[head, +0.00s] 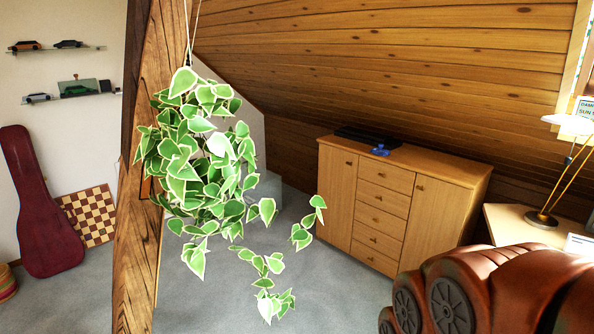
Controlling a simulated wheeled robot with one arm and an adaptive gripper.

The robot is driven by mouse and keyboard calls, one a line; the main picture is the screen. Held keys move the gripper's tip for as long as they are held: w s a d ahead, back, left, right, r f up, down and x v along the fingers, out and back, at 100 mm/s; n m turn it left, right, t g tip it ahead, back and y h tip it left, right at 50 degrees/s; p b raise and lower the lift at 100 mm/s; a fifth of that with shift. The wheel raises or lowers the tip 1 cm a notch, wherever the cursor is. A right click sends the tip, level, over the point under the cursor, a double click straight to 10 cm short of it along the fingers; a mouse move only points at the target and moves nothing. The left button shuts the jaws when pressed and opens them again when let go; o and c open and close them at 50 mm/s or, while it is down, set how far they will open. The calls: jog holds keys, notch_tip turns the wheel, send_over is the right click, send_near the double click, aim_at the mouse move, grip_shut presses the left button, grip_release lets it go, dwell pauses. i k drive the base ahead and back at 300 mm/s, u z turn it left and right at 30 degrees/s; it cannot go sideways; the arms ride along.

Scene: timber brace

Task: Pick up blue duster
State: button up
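A hanging leafy plant (205,160) and a thick timber post (150,230) stand between me and the room's left half. A side table (508,224) with a lamp (541,218) stands right. Grey carpet (330,285) before the cabinet is clear.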

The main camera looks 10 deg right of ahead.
aim_at(377, 151)
jog(key=z, duration=0.35)
jog(key=i, duration=3.85)
jog(key=z, duration=0.1)
